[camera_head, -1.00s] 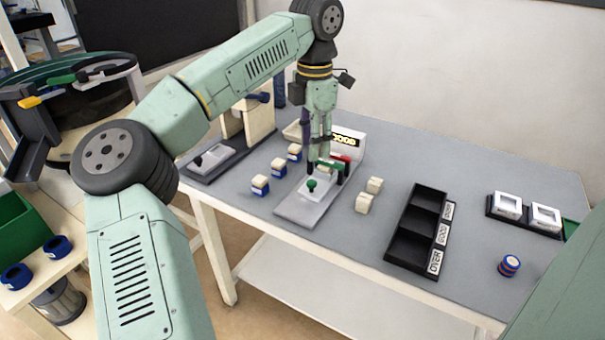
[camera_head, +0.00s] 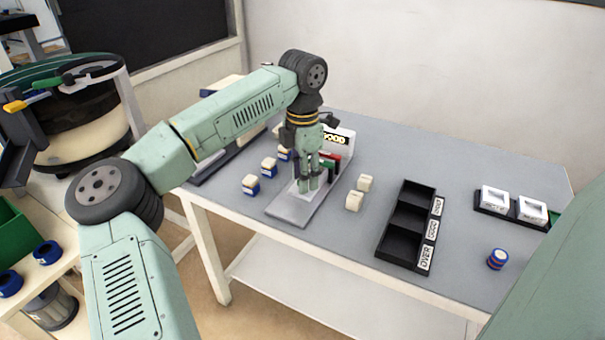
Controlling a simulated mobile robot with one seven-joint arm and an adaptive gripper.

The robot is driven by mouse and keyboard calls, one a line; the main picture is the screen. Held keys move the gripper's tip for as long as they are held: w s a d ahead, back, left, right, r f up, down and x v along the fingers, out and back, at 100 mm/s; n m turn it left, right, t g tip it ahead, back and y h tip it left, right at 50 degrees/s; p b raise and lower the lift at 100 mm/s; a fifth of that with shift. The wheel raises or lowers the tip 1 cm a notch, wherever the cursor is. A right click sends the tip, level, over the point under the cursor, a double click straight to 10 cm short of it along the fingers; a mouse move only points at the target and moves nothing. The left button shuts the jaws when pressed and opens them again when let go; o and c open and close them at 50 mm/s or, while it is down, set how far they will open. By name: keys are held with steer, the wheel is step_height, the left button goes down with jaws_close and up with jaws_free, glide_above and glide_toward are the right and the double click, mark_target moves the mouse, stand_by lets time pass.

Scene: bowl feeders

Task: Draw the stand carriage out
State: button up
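The gauge stand has a flat grey base (camera_head: 290,210) lying on the grey table, with a display reading "GOOD" (camera_head: 334,139) at its back. Its pale carriage (camera_head: 296,187) shows only in part, at the left of my gripper. My gripper (camera_head: 308,188) points down with its fingertips low over the carriage. The green knob on the carriage is hidden by the fingers. I cannot tell whether the fingers touch it or are closed on it. A red and green part (camera_head: 330,161) of the stand shows just behind my gripper.
Several cream-and-blue blocks (camera_head: 250,184) stand left of the stand, and two cream blocks (camera_head: 355,201) stand right of it. A black tray (camera_head: 405,220) with labelled compartments lies farther right. A blue and red round piece (camera_head: 497,259) stands near the right front.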

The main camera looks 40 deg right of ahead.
jaws_close()
stand_by(0.6)
